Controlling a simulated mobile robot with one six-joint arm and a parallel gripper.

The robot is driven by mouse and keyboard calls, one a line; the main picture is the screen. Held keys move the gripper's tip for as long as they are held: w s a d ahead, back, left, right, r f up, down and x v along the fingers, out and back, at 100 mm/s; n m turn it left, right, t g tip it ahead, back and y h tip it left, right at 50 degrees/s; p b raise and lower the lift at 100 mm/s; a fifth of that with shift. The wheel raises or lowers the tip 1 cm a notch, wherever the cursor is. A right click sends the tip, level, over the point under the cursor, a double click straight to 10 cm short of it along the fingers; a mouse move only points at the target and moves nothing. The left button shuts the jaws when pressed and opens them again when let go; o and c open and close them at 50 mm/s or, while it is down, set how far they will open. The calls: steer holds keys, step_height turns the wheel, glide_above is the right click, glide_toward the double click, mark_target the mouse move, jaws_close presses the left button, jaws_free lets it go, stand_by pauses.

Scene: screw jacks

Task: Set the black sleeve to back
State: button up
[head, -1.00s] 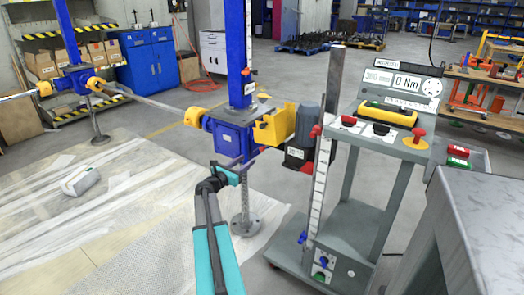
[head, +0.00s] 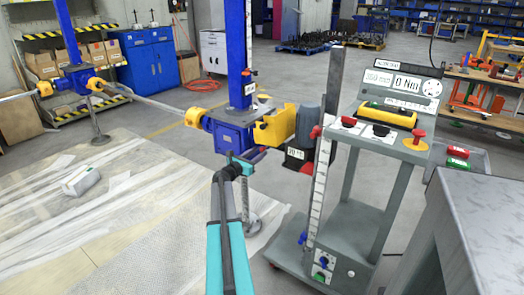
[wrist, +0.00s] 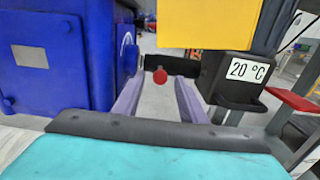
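In the wrist view a black sleeve (wrist: 178,66) spans the gap between the blue gearbox (wrist: 65,60) and the black box labelled 20 °C. A red ball knob (wrist: 160,76) shows in front of it. My gripper (wrist: 160,82) is open, its two purple fingers apart with the red knob between their tips in the picture. I cannot tell whether either finger touches it. In the head view my gripper (head: 246,160) is just below and in front of the blue gearbox (head: 231,133), and the sleeve is too small or hidden to make out.
A yellow housing (head: 275,126) and a dark motor (head: 308,120) adjoin the gearbox on the right. A grey control trolley (head: 350,230) reading 0 Nm stands further right. A metal-topped bench (head: 490,215) is at the right edge. Plastic sheeting (head: 110,200) covers the floor at left.

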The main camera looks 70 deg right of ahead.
mark_target(261, 150)
steer(key=shift+x, duration=2.3)
jaws_close()
